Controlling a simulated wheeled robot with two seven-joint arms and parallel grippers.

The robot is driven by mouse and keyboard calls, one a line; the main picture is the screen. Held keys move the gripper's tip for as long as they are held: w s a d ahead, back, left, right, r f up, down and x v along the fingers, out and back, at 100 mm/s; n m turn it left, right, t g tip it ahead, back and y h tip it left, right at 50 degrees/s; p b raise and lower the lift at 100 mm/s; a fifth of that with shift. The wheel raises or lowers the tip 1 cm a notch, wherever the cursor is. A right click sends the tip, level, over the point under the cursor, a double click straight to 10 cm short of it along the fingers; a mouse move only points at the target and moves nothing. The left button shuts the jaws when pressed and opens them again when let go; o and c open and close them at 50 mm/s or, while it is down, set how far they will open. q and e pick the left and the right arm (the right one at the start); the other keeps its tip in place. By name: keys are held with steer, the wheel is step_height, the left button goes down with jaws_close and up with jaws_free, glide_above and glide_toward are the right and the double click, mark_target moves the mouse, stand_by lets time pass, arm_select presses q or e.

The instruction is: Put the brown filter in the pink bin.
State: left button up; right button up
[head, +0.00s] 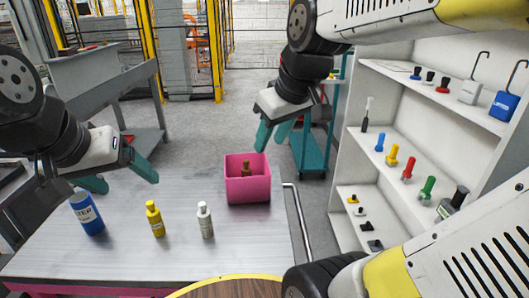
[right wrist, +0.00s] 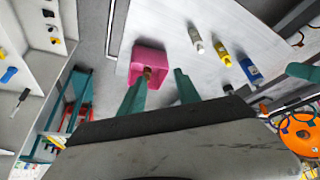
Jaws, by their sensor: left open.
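The pink bin (head: 248,190) stands on the grey table near its right edge. It also shows in the right wrist view (right wrist: 150,58). A small brown thing, which looks like the brown filter (head: 246,169), stands inside the bin with its top near the rim; it also shows in the right wrist view (right wrist: 148,73). My right gripper (head: 271,148) is above and behind the bin, its fingers apart with nothing between them. My left gripper (head: 124,181) is open and empty at the left of the table, above the blue can.
A blue can (head: 87,214), a yellow bottle (head: 155,219) and a white bottle (head: 205,220) stand on the table (head: 120,262), left of the bin. A white shelf unit (head: 345,200) with several small items stands at the right. A teal cart (head: 313,150) stands behind.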

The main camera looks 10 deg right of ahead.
steer(key=s+m, duration=0.1)
steer(key=s+f+m, duration=0.1)
steer(key=s+m, duration=0.1)
steer(key=s+f+m+t, duration=0.1)
steer(key=s, duration=0.1)
steer(key=shift+a+f, duration=0.1)
steer(key=shift+a, duration=0.05)
stand_by(0.9)
